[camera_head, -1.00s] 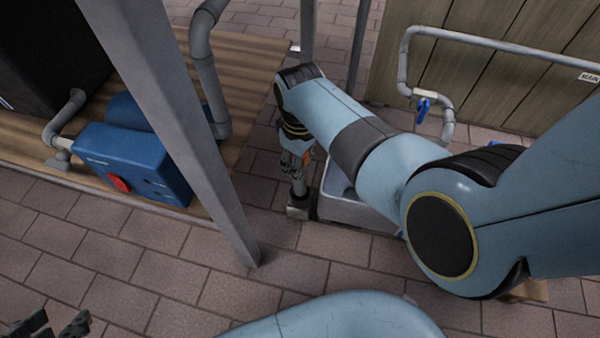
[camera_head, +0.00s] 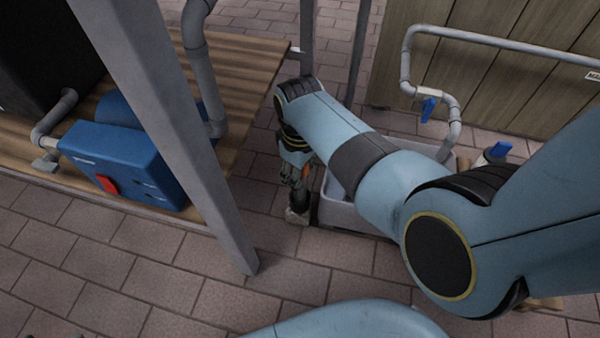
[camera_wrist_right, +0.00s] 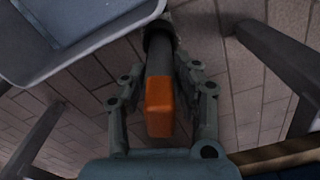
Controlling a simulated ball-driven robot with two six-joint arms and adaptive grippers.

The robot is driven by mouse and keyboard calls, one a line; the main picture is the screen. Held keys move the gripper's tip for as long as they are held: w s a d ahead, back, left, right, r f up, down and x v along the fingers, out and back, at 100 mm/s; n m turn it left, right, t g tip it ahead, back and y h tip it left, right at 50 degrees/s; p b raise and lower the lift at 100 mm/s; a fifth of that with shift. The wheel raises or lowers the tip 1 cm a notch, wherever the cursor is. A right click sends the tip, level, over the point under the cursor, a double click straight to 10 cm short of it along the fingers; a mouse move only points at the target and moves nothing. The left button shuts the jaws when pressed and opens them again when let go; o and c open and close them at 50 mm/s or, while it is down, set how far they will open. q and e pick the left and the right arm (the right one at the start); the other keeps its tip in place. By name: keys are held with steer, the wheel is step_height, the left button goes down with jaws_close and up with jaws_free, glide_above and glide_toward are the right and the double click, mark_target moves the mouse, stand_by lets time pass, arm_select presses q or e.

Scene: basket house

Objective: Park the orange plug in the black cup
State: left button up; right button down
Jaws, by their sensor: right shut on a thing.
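My right gripper (camera_head: 296,172) reaches down beside the grey tub in the head view. In the right wrist view, my right gripper (camera_wrist_right: 162,88) is shut on the orange plug (camera_wrist_right: 159,108), with a finger on each side. The plug's dark grey shaft (camera_wrist_right: 159,63) points away from the gripper toward the black cup (camera_wrist_right: 158,34). I cannot tell whether the shaft's end is inside the cup or only in line with it. A bit of the orange plug (camera_head: 305,173) shows in the head view. Only a sliver of my left gripper (camera_head: 35,336) shows at the bottom left edge.
The grey tub (camera_head: 345,217) stands right of the gripper, partly behind my right arm. A grey post (camera_head: 190,150) and a blue box (camera_head: 125,165) on a wooden deck are to the left. Pipes with a blue valve (camera_head: 428,109) are behind. Brick floor in front is clear.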

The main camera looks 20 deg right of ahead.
arm_select(q)
steer(key=shift+w+r, duration=0.2)
steer(key=shift+w, duration=0.1)
arm_select(e)
steer(key=shift+f, duration=0.25)
arm_select(q)
steer(key=shift+w, duration=0.1)
arm_select(e)
steer(key=c, duration=1)
jaws_free()
arm_select(q)
steer(key=shift+w+r, duration=0.2)
steer(key=shift+r, duration=0.05)
steer(key=shift+s, duration=0.1)
